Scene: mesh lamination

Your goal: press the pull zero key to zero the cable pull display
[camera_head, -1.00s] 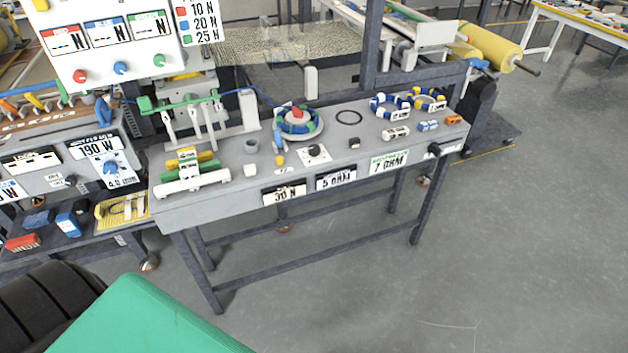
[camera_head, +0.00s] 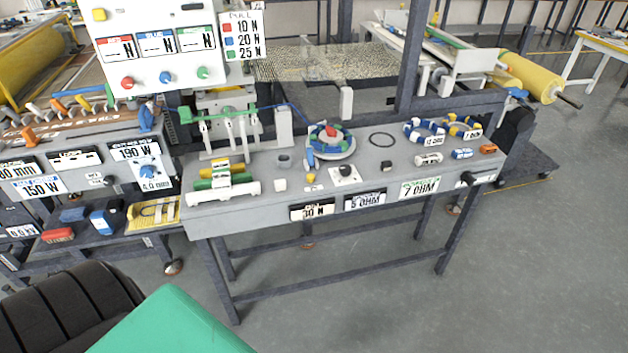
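A white panel (camera_head: 150,70) stands upright at the upper left. It carries three cable displays, with red (camera_head: 117,47), blue (camera_head: 157,43) and green (camera_head: 195,39) bands, each showing dashes and N. Below them are a red knob or button (camera_head: 128,83), a blue one (camera_head: 165,77) and a green one (camera_head: 203,72). A yellow key (camera_head: 99,15) is at the panel's upper left. I cannot read a label that names the pull zero key. A card (camera_head: 243,36) beside the panel reads PULL, 10 N, 20 N, 25 N. Neither gripper is in view.
A control console (camera_head: 115,180) with a 190 W display stands left. Open floor (camera_head: 480,270) lies in front and right.

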